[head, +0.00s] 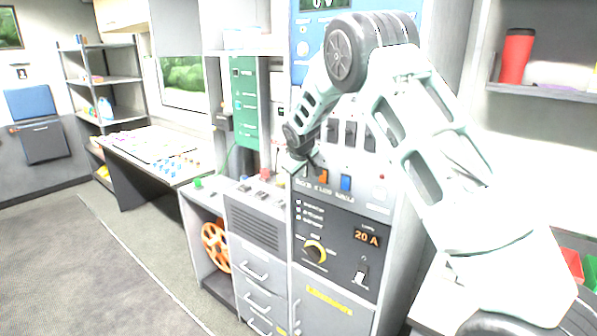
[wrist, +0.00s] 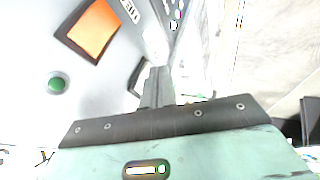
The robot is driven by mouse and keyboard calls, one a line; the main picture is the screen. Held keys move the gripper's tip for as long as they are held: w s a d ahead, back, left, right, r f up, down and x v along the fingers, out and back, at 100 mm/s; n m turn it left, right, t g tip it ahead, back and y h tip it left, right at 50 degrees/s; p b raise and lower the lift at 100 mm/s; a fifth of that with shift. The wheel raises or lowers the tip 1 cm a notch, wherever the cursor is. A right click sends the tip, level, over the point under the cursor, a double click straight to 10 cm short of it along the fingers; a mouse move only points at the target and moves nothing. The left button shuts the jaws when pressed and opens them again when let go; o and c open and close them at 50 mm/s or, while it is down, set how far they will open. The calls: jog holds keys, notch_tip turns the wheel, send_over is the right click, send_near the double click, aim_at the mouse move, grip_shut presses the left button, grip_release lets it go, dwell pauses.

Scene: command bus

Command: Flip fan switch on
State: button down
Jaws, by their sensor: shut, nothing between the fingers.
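The switch panel stands ahead of me; no label I can read marks the fan switch. An orange rocker (head: 323,176) and a blue rocker (head: 346,182) sit side by side, with a row of dark switches (head: 350,133) above. The orange rocker also shows at the upper left of the wrist view (wrist: 95,30). My gripper (head: 314,164) is just above the orange rocker in the head view, partly hidden by my arm. In the wrist view its fingers (wrist: 158,88) are shut and empty, beside a dark-framed switch (wrist: 138,76). I cannot tell if they touch it.
A lower panel holds a yellow-ringed knob (head: 315,252), a 20 A display (head: 366,238) and a toggle (head: 361,273). A green indicator (wrist: 57,83) shows in the wrist view. A grey drawer unit (head: 255,270) stands left of the panel. A red tumbler (head: 516,56) is on the right shelf.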

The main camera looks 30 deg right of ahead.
jog(key=shift+d+h+b, duration=0.2)
jog(key=shift+h+b, duration=0.1)
jog(key=shift+b, duration=0.65)
